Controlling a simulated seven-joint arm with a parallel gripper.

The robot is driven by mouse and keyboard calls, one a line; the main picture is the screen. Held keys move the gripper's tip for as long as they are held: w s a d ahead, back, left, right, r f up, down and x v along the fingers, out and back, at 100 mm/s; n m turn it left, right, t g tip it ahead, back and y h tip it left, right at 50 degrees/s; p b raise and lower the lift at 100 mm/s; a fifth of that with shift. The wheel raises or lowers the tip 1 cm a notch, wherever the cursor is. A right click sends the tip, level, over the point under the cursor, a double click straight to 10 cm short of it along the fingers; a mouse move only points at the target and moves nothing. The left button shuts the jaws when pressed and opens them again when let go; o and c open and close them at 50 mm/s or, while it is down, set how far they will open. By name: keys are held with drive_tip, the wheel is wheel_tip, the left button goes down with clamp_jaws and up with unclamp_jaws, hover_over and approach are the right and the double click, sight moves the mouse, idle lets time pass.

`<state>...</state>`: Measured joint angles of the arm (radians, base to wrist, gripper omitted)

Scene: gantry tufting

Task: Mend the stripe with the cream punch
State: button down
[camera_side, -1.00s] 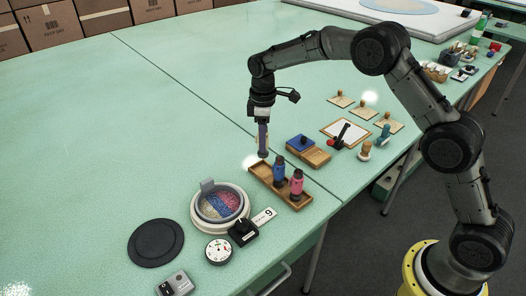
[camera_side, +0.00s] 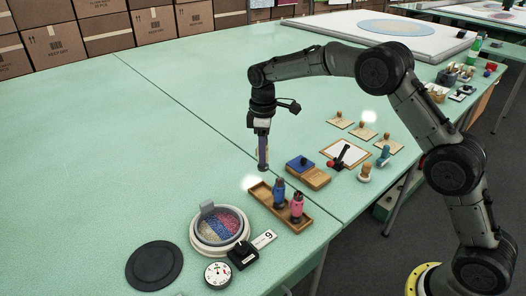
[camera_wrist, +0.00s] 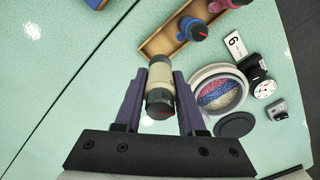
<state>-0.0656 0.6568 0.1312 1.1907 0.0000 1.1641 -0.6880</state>
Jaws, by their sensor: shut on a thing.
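My gripper (camera_wrist: 168,95) is shut on the cream punch (camera_wrist: 155,72), a cream cylinder with a dark end. The side view shows my gripper (camera_side: 263,155) above the table near the far-left end of the wooden tray (camera_side: 258,192); the fingers mostly hide the punch there. The punch looks clear of the tray. The round hoop (camera_side: 242,238) stands front-left of the tray. Its pile (camera_side: 219,224) has cream, blue and pink stripes, also visible in the wrist view (camera_wrist: 222,92). Any gap in a stripe is too small to tell.
A blue punch (camera_side: 279,192) and a pink punch (camera_side: 296,208) stand in the tray. Around the hoop are a number 6 card (camera_side: 264,239), a white dial (camera_side: 217,273) and a black disc (camera_side: 154,267). A wooden box (camera_side: 313,177) stands behind the tray. The table's left is clear.

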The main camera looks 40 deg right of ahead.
drive_tip(key=shift+r+m, duration=0.15)
drive_tip(key=shift+m, duration=0.15)
drive_tip(key=s+a+f+n, duration=0.1)
drive_tip(key=s+a+f, duration=0.1)
drive_tip(key=a, duration=1.9)
drive_tip(key=shift+s+a+f, duration=0.1)
drive_tip(key=shift+f, duration=1.4)
drive_tip(key=shift+s+f, duration=0.1)
drive_tip(key=shift+f, duration=1.4)
drive_tip(key=shift+f, duration=0.65)
wheel_tip(320, 180, up, 7)
drive_tip(key=shift+r, duration=0.1)
